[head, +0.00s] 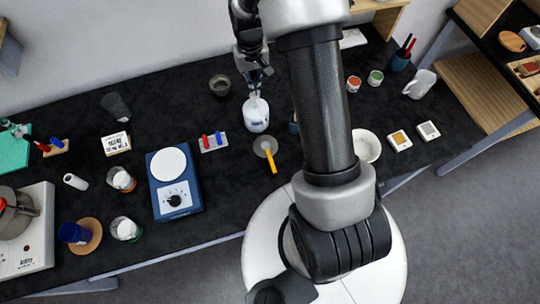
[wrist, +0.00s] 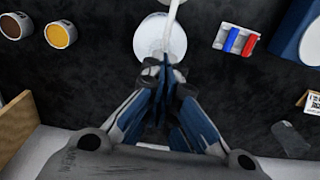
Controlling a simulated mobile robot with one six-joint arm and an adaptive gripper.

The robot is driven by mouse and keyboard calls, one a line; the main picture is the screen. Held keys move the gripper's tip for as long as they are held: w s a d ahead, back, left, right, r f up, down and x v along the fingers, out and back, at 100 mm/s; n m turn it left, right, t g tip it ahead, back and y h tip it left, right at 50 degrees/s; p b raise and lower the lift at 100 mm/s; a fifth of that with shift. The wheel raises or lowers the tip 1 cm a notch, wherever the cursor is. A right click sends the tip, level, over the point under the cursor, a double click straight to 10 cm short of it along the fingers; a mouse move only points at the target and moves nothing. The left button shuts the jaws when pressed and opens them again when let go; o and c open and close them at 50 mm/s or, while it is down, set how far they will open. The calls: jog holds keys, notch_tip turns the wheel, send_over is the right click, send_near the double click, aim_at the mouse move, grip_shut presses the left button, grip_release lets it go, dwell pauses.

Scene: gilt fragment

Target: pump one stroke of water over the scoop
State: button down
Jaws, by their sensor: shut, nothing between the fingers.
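A white pump bottle (head: 256,116) stands on the dark bench, also in the wrist view (wrist: 150,40). In the wrist view a pale spout runs from it to the top edge. The scoop (head: 264,146), a grey round bowl with a yellow handle, lies just in front of the bottle, handle toward my base. I cannot make it out in the wrist view. My gripper (head: 256,88) is above the bottle's top, pointing down. In the wrist view its fingers (wrist: 163,75) are closed together and empty, overlapping the bottle's edge. I cannot tell whether they touch the pump head.
A rack with red and blue pieces (head: 213,142) stands left of the bottle. A dark cup (head: 220,85) is behind left. A blue scale (head: 173,185) is farther left. A white bowl (head: 366,146) is to the right, partly behind my arm.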

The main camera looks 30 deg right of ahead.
notch_tip(320, 180, up, 6)
jog(key=p, duration=0.4)
dwell(0.3)
dwell(0.4)
